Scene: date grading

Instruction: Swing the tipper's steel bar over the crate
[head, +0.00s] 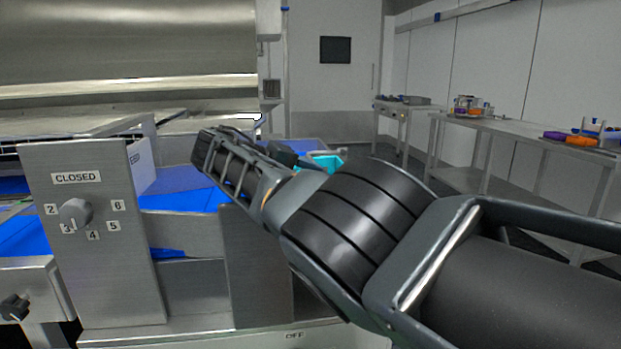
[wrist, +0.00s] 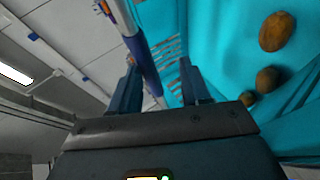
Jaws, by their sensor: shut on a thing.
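In the wrist view the tipper's steel bar (wrist: 140,50), pale with blue along its length, runs from the top edge down between the fingers of my gripper (wrist: 158,78). My gripper is shut on the bar. A teal crate (wrist: 225,45) fills the right of the wrist view, with a few brown dates (wrist: 277,32) showing against it. In the head view a bit of teal (head: 328,159), apparently the crate, shows behind my arm. My arm hides the bar and the gripper's fingers there.
A steel panel (head: 105,230) with a numbered knob (head: 75,213) and a "CLOSED" label stands at the left. Blue belt surfaces (head: 180,194) lie behind it. A steel bench (head: 500,130) with orange and purple items is at the right. Floor shows between bench and machine.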

